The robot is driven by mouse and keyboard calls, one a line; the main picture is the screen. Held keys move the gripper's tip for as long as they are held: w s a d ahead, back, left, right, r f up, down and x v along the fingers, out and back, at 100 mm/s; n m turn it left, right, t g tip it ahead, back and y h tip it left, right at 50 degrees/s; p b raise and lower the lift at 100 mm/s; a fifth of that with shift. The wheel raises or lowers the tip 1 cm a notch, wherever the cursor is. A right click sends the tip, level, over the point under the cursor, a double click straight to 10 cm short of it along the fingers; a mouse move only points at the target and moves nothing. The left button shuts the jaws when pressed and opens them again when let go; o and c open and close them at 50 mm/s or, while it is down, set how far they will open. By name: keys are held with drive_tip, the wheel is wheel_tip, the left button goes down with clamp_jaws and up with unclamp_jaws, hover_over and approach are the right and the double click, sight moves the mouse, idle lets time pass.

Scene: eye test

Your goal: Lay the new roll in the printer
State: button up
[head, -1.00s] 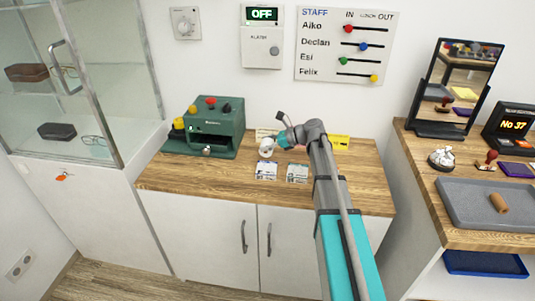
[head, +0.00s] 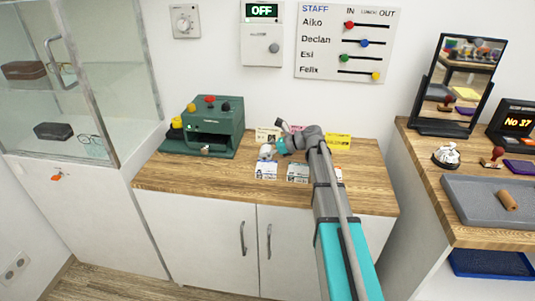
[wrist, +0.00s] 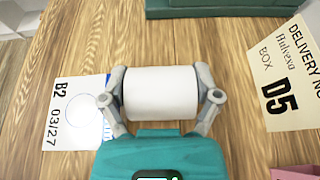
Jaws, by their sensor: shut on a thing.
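My gripper (wrist: 160,97) is shut on a white roll (wrist: 162,92), with one finger at each end of it. In the head view the roll (head: 266,152) shows small and partly hidden beside my gripper, over the wooden counter. I cannot tell how high it is held. A green machine (head: 222,123), which looks like the printer, stands on the counter left of the roll, apart from it. It has a dark front opening and red, yellow and black parts on it. Its green edge (wrist: 220,12) shows at the top of the wrist view.
A B2 card (wrist: 68,140) lies left of the roll and a D5 slip (wrist: 285,75) right of it. A yellow card (head: 340,141) lies behind my arm. A glass cabinet (head: 110,80) stands left; a side counter (head: 455,232) with a grey tray (head: 465,205) is right.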

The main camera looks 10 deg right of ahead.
drive_tip(key=shift+f, duration=0.15)
drive_tip(key=o, duration=1)
drive_tip(key=shift+c, duration=0.2)
drive_tip(key=shift+r, duration=0.2)
drive_tip(key=shift+s+d+r, duration=0.1)
drive_tip(key=shift+d+r, duration=0.05)
drive_tip(key=shift+d, duration=0.1)
drive_tip(key=p+v, duration=0.4)
drive_tip(key=v, duration=0.6)
drive_tip(key=shift+d+r, duration=0.15)
drive_tip(key=shift+d, duration=0.1)
drive_tip(key=shift+s+d+p, duration=0.2)
drive_tip(key=shift+d+p, duration=0.1)
drive_tip(key=shift+d, duration=0.05)
